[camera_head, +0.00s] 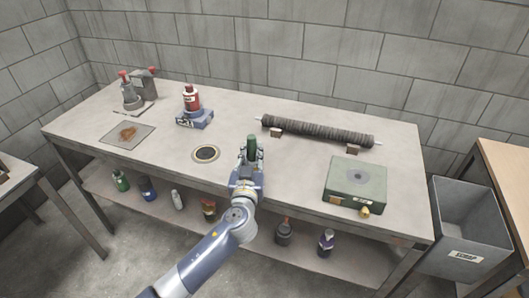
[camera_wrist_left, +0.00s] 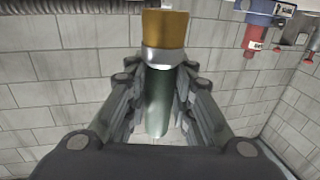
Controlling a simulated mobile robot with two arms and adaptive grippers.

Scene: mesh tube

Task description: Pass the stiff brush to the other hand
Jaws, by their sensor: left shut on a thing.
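The stiff brush has a green handle, which shows upright in my left gripper (camera_head: 251,157) in the head view. In the left wrist view the brush (camera_wrist_left: 158,108) has a green handle, a silver collar and a yellow-brown end. My left gripper is shut on the handle, with its fingers on both sides. It is over the front middle of the table (camera_head: 285,185). My right gripper is in neither view.
A dark mesh tube (camera_head: 318,131) lies on blocks at the back right. A green box (camera_head: 355,183) stands at the right. A round dark disc (camera_head: 206,154) lies left of my gripper. A grey scrap bin (camera_head: 465,250) stands right.

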